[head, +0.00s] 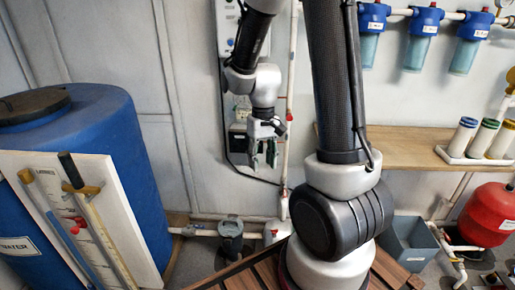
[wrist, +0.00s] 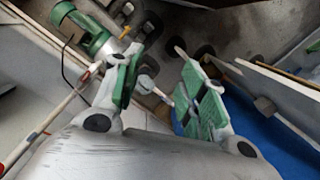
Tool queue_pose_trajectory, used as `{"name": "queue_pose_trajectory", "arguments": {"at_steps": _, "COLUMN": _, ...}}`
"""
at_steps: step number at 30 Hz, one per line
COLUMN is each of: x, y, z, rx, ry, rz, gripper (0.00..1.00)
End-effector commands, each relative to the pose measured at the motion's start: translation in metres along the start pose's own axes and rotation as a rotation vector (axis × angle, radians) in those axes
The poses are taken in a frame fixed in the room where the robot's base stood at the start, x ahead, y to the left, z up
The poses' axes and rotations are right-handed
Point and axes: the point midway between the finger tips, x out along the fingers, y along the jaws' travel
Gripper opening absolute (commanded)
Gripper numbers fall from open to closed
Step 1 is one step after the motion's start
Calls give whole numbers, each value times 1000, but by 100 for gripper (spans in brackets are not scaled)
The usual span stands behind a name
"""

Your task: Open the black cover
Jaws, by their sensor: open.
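My gripper (head: 262,160) hangs in front of the wall in the head view, with its fingers pointing down, spread and empty. Its green-padded fingers also show in the wrist view (wrist: 160,80), with a clear gap between them. A dark round lid (head: 34,104) lies on top of the blue tank at the left, well apart from my gripper. A dark grey meter-like fitting (head: 230,236) with a rounded top sits on the low pipe, below and left of my gripper. I cannot tell for certain which of these is the black cover. Nothing touches my fingers.
The blue tank (head: 110,125) has a white gauge board (head: 85,215) in front. A wooden shelf (head: 430,148) with blue-topped filters (head: 424,22) above is at the right. A red vessel (head: 490,215) stands below. A green motor (wrist: 85,30) shows in the wrist view.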

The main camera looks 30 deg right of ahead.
Motion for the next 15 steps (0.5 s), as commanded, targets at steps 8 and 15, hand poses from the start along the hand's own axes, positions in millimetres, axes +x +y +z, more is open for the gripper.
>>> {"name": "queue_pose_trajectory", "arguments": {"at_steps": 8, "x": 141, "y": 5, "z": -108, "rx": 117, "ry": 126, "rz": -10, "gripper": 42}}
{"name": "queue_pose_trajectory", "arguments": {"at_steps": 15, "x": 270, "y": 37, "z": -194, "rx": 240, "ry": 406, "rz": 52, "gripper": 42}}
